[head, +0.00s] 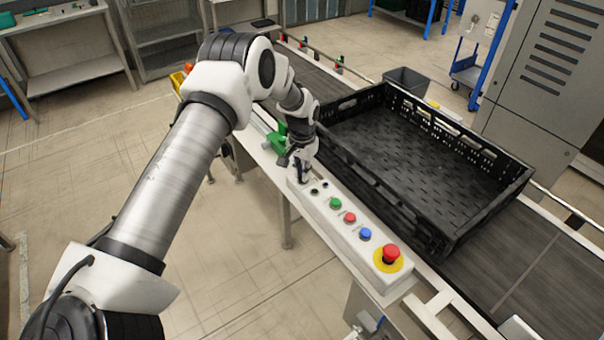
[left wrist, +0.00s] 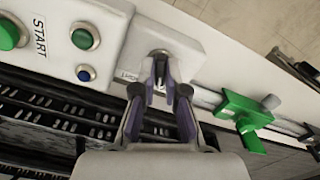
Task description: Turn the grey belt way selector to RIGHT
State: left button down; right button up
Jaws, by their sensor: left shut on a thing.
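The grey belt way selector (left wrist: 159,53) sits at the far end of the white control box (head: 338,230). In the left wrist view only a little of it shows between my fingertips, and a label beside it is partly covered. My left gripper (head: 303,176) reaches down onto that end of the box. In the left wrist view my left gripper (left wrist: 162,68) is shut on the selector. The direction the selector points cannot be made out. My right gripper is out of view.
The box also carries a green button (head: 335,203), a red button (head: 349,218), a blue button (head: 365,234) and a red emergency stop (head: 391,254). A black crate (head: 400,205) stands on the belt beside it. A green clamp-like part (left wrist: 242,113) is close to the gripper.

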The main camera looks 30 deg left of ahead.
pick_arm(q)
jog(key=m, duration=0.1)
jog(key=m+b, duration=0.1)
jog(key=shift+f+m+b, duration=0.25)
jog(key=shift+m+b, duration=0.05)
jog(key=m+b, duration=0.1)
jog(key=m, duration=0.1)
jog(key=shift+m, duration=0.3)
jog(key=m+b, duration=0.2)
jog(key=m, duration=0.3)
jog(key=shift+s, duration=0.1)
jog(key=c, duration=1.4)
grip_release()
jog(key=shift+o, duration=0.9)
jog(key=shift+d, duration=0.15)
jog(key=shift+w, duration=0.25)
jog(key=shift+r, duration=0.15)
